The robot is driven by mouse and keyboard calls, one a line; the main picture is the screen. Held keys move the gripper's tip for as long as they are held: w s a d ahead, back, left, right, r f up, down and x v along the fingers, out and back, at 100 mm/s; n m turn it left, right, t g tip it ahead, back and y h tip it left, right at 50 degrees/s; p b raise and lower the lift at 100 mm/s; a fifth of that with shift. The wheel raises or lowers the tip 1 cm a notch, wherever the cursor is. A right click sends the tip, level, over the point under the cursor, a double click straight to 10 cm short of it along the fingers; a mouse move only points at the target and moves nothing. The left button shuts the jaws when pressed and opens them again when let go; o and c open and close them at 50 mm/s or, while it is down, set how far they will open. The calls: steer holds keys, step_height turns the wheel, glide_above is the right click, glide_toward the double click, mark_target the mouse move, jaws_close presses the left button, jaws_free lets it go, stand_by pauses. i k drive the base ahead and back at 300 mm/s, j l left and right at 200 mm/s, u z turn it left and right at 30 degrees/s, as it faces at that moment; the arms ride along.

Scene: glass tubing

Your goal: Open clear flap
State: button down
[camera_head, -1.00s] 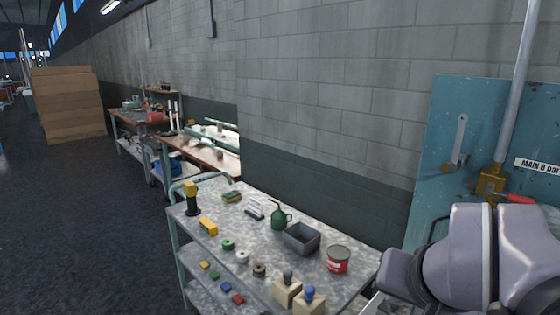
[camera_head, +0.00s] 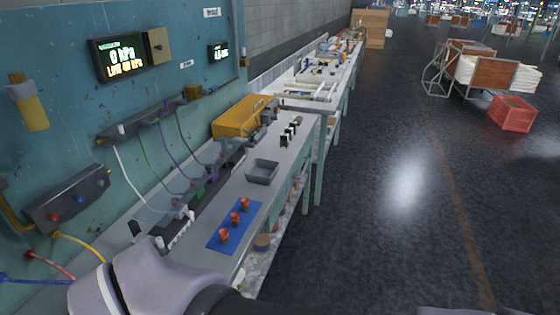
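I cannot make out a clear flap in the current head view. Coloured tubes hang from a grey bar (camera_head: 145,120) on the panel to fittings on the bench. A yellow case (camera_head: 242,117) stands at the back of the bench. Part of my arm shows at the bottom left; my gripper is not in view.
The bench (camera_head: 215,258) holds a blue mat (camera_head: 224,238) with orange-red pieces and a grey tray (camera_head: 262,171). More benches run along the wall. The floor (camera_head: 410,190) at right is open, with a red crate (camera_head: 512,113) and a cart (camera_head: 470,68) farther off.

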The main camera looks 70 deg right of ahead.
mark_target(208, 167)
steer(key=z, duration=1.55)
